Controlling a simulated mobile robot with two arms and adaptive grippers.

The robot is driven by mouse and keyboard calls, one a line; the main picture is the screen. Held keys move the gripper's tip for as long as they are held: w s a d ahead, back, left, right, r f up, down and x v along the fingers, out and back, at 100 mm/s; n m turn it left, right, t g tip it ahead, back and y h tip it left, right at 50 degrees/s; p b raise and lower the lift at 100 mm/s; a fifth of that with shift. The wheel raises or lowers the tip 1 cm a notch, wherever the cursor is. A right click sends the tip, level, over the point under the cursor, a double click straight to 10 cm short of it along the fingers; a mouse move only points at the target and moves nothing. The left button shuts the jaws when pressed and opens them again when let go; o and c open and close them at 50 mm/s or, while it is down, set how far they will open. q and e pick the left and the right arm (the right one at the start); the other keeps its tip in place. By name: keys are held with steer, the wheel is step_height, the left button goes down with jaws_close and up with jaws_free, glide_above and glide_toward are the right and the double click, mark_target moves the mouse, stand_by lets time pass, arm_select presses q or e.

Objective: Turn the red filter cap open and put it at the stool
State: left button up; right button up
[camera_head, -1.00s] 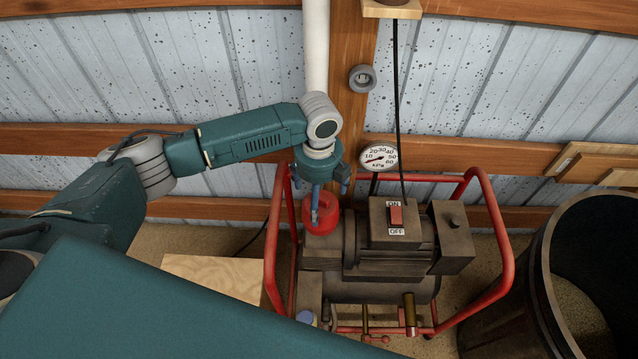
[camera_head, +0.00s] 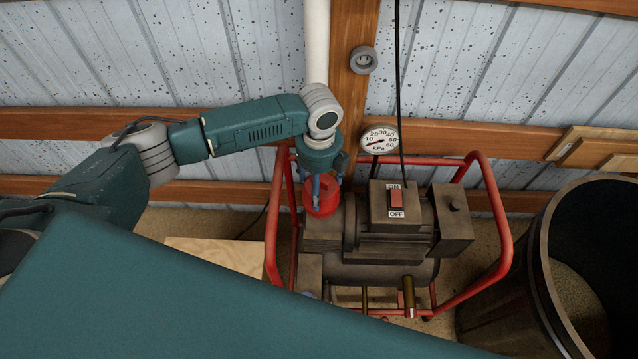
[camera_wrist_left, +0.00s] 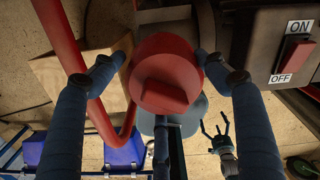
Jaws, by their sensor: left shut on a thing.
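The red filter cap (camera_head: 325,196) is at the left end of the compressor (camera_head: 385,235). In the left wrist view the cap (camera_wrist_left: 166,75) is round with a raised bar across it. My left gripper (camera_head: 325,198) comes down from above and is shut on the cap, its fingers (camera_wrist_left: 163,65) on either side. I cannot tell whether the cap is still seated. A pale wooden top (camera_head: 215,254), seemingly the stool, is left of the compressor. My right gripper (camera_wrist_left: 217,128) seems to show small and open in the left wrist view; it is out of the head view.
A red tube frame (camera_head: 276,225) surrounds the compressor, passing close to my left gripper. A pressure gauge (camera_head: 379,140) and an ON/OFF switch (camera_head: 396,200) are right of the cap. A dark barrel (camera_head: 535,265) stands at right. The wall is close behind.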

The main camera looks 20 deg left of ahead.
arm_select(q)
steer(key=shift+w+r, duration=0.1)
steer(key=shift+w, duration=0.1)
steer(key=c, duration=0.8)
steer(key=shift+o, duration=0.2)
steer(key=shift+r+n+p, duration=0.15)
steer(key=shift+n+p, duration=0.25)
steer(key=shift+p, duration=0.05)
steer(key=shift+a, duration=0.1)
steer(key=shift+c, duration=1)
steer(key=o, duration=1.8)
steer(key=shift+c, duration=0.2)
steer(key=o, duration=0.4)
steer(key=shift+f, duration=0.25)
steer(key=shift+c, duration=0.2)
steer(key=shift+s, duration=0.1)
steer(key=shift+r, duration=0.1)
step_height(320, 180, up, 2)
steer(key=p, duration=0.2)
steer(key=shift+r+p, duration=0.15)
steer(key=shift+p, duration=0.2)
steer(key=shift+r+p, duration=1.8)
steer(key=shift+p, duration=0.2)
